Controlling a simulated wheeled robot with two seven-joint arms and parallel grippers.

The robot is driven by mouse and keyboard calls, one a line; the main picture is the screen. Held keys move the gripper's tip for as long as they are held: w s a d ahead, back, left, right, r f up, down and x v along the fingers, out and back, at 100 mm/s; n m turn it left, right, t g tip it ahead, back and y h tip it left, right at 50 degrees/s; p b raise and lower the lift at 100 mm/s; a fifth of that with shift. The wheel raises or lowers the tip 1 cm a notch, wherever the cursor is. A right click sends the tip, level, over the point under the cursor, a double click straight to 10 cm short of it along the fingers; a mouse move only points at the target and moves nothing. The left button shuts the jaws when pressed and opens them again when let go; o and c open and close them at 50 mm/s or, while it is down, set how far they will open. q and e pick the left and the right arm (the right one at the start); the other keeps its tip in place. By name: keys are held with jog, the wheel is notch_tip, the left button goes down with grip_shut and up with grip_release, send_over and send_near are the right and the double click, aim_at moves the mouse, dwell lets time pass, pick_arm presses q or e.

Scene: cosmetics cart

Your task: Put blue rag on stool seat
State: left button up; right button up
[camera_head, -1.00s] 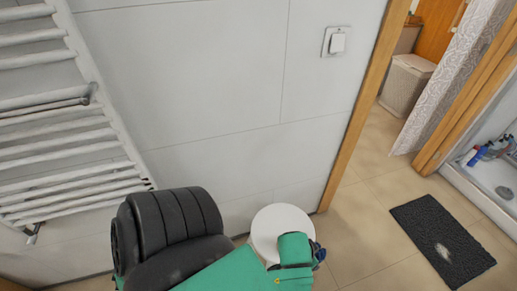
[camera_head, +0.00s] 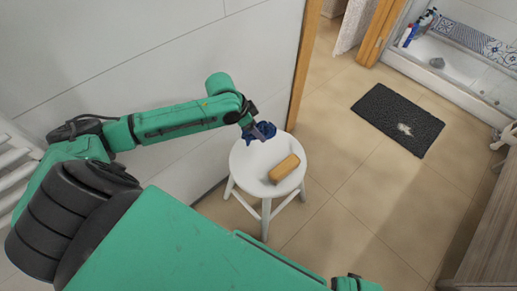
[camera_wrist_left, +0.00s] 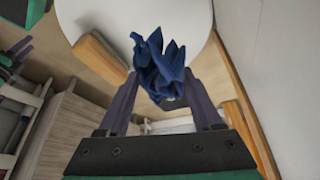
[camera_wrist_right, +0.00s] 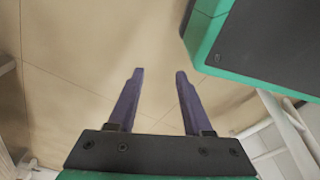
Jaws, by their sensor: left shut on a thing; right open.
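The blue rag (camera_head: 262,131) is a crumpled dark blue cloth at the back edge of the white round stool seat (camera_head: 247,163). My left gripper (camera_head: 256,127) is shut on the rag, over the seat. In the left wrist view the rag (camera_wrist_left: 161,68) bunches up between the fingers, with the white seat (camera_wrist_left: 120,18) beyond it. I cannot tell whether the rag touches the seat. My right gripper (camera_wrist_right: 158,75) is open and empty above the floor in the right wrist view.
A tan block (camera_head: 284,168) lies on the seat in front of the rag. A wall and wooden door frame (camera_head: 305,65) are close behind the stool. A dark mat (camera_head: 398,119) lies on the floor to the right, with free floor between.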

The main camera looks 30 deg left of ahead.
pick_arm(q)
notch_tip(320, 180, down, 9)
jog(key=shift+f+b, duration=0.2)
jog(key=shift+b, duration=1)
pick_arm(e)
jog(key=w+a+r, duration=0.1)
jog(key=w+r, duration=0.3)
jog(key=r, duration=0.1)
jog(key=shift+a, duration=0.3)
pick_arm(q)
jog(key=shift+f, duration=0.15)
jog(key=o, duration=1.3)
